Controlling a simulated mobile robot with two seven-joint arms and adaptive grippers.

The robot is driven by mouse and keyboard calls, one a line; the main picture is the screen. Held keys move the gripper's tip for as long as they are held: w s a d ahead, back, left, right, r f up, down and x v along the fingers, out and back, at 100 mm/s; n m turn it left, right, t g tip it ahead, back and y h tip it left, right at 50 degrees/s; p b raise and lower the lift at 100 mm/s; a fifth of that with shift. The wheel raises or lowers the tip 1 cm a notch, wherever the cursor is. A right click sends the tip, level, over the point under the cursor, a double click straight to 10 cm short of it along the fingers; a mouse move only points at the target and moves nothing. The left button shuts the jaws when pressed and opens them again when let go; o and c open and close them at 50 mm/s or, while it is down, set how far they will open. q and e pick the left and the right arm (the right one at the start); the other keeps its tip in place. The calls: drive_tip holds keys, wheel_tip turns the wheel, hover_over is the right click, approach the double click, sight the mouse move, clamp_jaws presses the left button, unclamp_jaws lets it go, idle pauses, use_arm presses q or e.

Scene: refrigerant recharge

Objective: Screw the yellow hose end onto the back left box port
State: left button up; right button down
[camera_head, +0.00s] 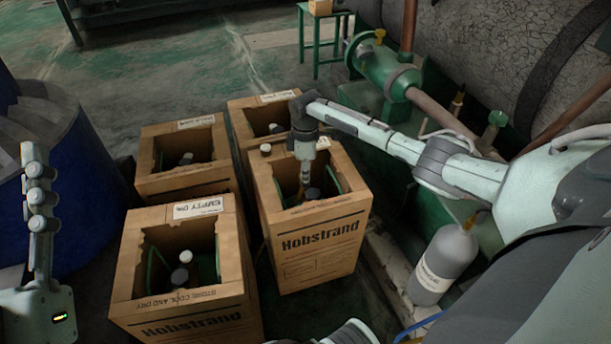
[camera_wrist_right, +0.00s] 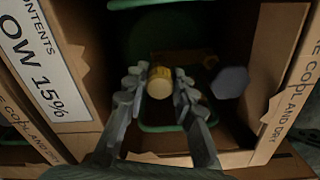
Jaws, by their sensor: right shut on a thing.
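My right gripper (camera_head: 304,172) points down into the front right box (camera_head: 318,240). In the right wrist view its two fingers (camera_wrist_right: 160,92) are shut on a yellow ribbed cylinder, which looks like the yellow hose end (camera_wrist_right: 160,80). Its hose is not clearly visible. The back left box (camera_head: 185,187) stands open with dark fittings (camera_head: 186,159) inside; I cannot make out its port. My left gripper (camera_head: 37,190) is at the far left edge, away from the boxes, and seen side-on; whether it is open is unclear.
The front left box (camera_head: 190,318) and back right box (camera_head: 243,121) stand close by, all open-topped. In the wrist view a grey cap (camera_wrist_right: 230,82) sits right of the fingers, with cardboard walls around. A grey cylinder (camera_head: 443,262) stands at right. A blue drum (camera_head: 85,190) is at left.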

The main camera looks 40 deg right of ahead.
drive_tip(key=shift+f+b, duration=0.5)
drive_tip(key=shift+f, duration=0.45)
idle(0.3)
drive_tip(key=shift+r+m+p, duration=0.15)
drive_tip(key=shift+m+p, duration=0.35)
drive_tip(key=shift+p, duration=0.15)
drive_tip(key=shift+m+p, duration=0.8)
drive_tip(key=shift+m, duration=0.5)
